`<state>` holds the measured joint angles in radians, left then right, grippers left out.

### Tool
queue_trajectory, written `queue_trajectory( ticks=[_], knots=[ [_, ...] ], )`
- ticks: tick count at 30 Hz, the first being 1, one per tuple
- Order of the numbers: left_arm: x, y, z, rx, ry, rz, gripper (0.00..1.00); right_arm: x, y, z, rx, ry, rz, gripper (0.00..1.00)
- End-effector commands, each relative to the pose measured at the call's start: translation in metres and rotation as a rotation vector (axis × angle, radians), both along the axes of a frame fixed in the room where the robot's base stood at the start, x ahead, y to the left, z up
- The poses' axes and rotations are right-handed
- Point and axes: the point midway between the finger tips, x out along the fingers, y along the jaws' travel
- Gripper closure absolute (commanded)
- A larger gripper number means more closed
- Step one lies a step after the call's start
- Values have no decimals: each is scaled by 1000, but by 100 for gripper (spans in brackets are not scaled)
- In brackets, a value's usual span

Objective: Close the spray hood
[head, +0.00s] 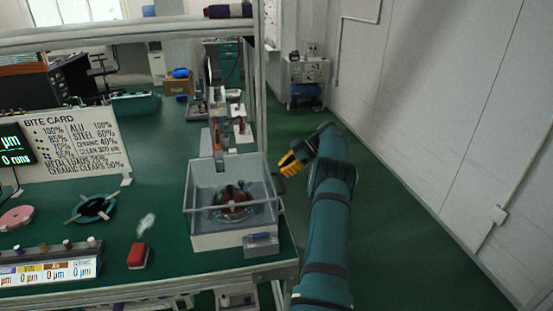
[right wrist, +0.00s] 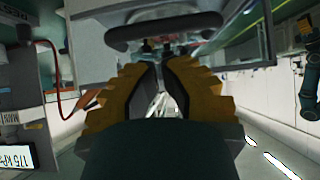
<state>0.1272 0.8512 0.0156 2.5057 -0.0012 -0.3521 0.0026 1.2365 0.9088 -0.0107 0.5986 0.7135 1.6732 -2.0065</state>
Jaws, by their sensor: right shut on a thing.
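The spray hood (head: 207,172) is a clear, boxy cover over a pale tray-like base, with a red and dark part (head: 235,199) inside. A thin bar crosses its front; I cannot tell how far it is open. My right gripper (head: 282,166), with ochre fingers, is just right of the hood. In the right wrist view my fingers (right wrist: 160,66) are drawn together near a dark rounded handle (right wrist: 163,30) on a pale panel. The right gripper is shut on what looks like this handle; the contact itself is hard to see. My left gripper is not in view.
A small grey box (head: 261,244) stands at the hood's front right. A red block (head: 138,256), a dark ring (head: 92,208) and a labelled rack (head: 50,271) are on the green bench to the left. A frame post (head: 259,80) rises behind the hood. Floor is clear at right.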

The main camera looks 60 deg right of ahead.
Motion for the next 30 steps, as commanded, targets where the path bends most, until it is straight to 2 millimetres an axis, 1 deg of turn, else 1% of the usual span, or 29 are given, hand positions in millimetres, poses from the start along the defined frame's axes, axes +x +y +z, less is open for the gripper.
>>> queue_trajectory(
  ticks=[1,3,6,9,14,25,30],
  knots=[
    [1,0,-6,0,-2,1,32,-1,-1,-12,1,-2,0,100],
    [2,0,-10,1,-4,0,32,-2,-3,-20,0,-1,1,100],
    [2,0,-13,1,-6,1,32,-4,-4,-29,-1,-1,1,100],
    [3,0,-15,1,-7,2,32,-5,-5,-35,-1,-1,1,100],
    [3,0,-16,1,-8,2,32,-5,-5,-38,-1,-1,1,100],
    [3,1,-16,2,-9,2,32,-5,-5,-38,-1,-1,1,100],
    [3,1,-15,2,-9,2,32,-1,-4,-34,-1,-1,1,100]
  ],
)
